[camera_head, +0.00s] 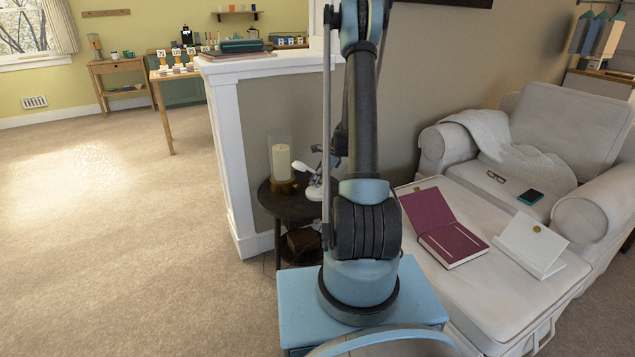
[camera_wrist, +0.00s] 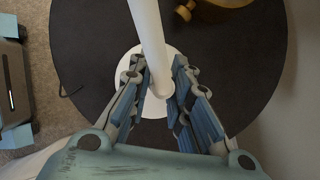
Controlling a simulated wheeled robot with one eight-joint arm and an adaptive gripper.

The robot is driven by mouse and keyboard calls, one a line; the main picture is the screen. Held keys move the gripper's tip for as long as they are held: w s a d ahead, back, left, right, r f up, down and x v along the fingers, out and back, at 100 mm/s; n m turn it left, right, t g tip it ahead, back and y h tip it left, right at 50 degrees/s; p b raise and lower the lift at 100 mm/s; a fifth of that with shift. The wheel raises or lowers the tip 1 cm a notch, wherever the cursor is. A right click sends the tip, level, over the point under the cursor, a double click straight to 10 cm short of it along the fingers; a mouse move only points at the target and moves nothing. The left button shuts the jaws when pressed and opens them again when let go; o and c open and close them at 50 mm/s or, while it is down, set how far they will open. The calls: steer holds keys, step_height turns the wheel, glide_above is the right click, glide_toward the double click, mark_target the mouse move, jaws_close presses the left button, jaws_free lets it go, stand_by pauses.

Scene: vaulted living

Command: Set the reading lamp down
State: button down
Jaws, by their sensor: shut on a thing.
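The reading lamp is white; its slim pole (camera_wrist: 148,30) runs between my fingers in the wrist view, above a round white base (camera_wrist: 152,108). My gripper (camera_wrist: 159,72) is shut on the lamp, with a finger on each side of the pole. The base appears over the dark round side table (camera_wrist: 85,60); I cannot tell whether it touches the top. In the head view, a white part of the lamp (camera_head: 315,190) shows above the side table (camera_head: 288,208), left of my arm. My arm hides most of the lamp and my gripper there.
A candle in a glass holder (camera_head: 281,160) stands on the side table, left of the lamp. A half wall (camera_head: 222,150) rises beside the table. A pale chaise (camera_head: 480,290) with an open maroon book (camera_head: 448,235) is at right. Open carpet lies at left.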

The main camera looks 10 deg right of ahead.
steer(key=c, duration=1.5)
jaws_free()
steer(key=v, duration=1.1)
steer(key=s+a+r+n+h, duration=0.1)
steer(key=s+a+r+n, duration=0.3)
steer(key=s+r, duration=0.65)
steer(key=s+a+r+n+h, duration=0.1)
steer(key=s+n+h, duration=0.1)
steer(key=s+n, duration=0.65)
steer(key=s+a+r+n+h, duration=0.1)
steer(key=s+n, duration=0.2)
steer(key=s, duration=1.1)
steer(key=shift+s+d+f+n+t+h, duration=0.1)
steer(key=shift+s+d+f+n+h, duration=0.15)
steer(key=shift+s+f+n, duration=0.9)
steer(key=shift+s+d+f+n+t+h, duration=0.25)
steer(key=shift+s+n, duration=0.45)
steer(key=shift+s, duration=1.15)
steer(key=shift+s+d+f+n+g+h, duration=0.1)
steer(key=shift+s+d+f+n, duration=0.25)
steer(key=shift+s+f+n, duration=0.8)
